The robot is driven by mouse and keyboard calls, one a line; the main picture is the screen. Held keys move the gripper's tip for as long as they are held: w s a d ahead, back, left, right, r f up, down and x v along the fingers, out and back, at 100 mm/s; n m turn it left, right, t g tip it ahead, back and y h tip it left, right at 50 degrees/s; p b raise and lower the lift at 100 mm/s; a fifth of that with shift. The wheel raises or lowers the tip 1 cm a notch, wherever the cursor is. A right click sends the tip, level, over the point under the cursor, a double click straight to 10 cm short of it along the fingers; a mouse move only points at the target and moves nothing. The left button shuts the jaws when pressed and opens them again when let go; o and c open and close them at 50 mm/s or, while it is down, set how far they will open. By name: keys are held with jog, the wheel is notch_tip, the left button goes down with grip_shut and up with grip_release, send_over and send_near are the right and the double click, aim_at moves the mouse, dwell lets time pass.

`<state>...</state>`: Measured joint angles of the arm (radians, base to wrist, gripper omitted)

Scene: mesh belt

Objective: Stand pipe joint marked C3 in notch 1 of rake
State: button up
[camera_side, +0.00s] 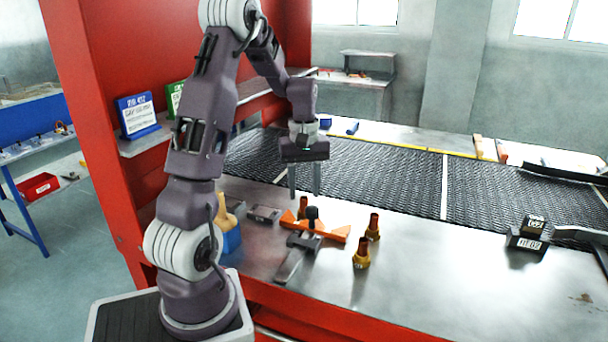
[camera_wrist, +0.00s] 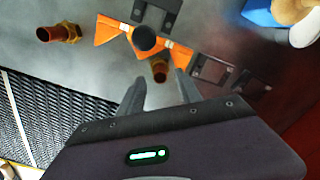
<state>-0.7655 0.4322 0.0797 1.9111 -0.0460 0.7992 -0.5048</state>
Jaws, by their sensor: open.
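Three brown pipe joints with yellowish collars stand upright on the metal table in the side view: one behind the orange bar (camera_side: 303,208), one to its right (camera_side: 372,226), one nearer the front (camera_side: 361,254). Their marks are not readable, so I cannot tell which is C3. The orange bar (camera_side: 333,232), seemingly the rake, lies flat; its notches are not clear. My gripper (camera_side: 304,190) is open and empty, pointing down above the rear joint. In the wrist view that joint (camera_wrist: 160,72) shows between my fingertips (camera_wrist: 158,78); another joint (camera_wrist: 58,33) is at upper left.
A black-knobbed clamp (camera_side: 312,214) rises by the orange bar. A blue block with a tan top (camera_side: 231,236) stands left. The mesh belt (camera_side: 390,175) runs behind. Dark labelled blocks (camera_side: 527,238) sit right; the table between is clear.

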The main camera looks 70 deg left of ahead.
aim_at(305, 198)
notch_tip(305, 198, up, 9)
jog(key=s+d+r+m+t, duration=0.1)
jog(key=d+r+m, duration=0.25)
jog(key=d, duration=0.45)
jog(key=s+d+r+m+t, duration=0.15)
jog(key=d+m, duration=0.25)
jog(key=d, duration=0.4)
jog(key=s+d+m+t, duration=0.3)
jog(key=s+d+m, duration=0.5)
jog(key=s+d, duration=0.2)
jog(key=shift+s+d+f, duration=0.4)
jog(key=shift+d+f, duration=0.05)
jog(key=shift+d, duration=0.55)
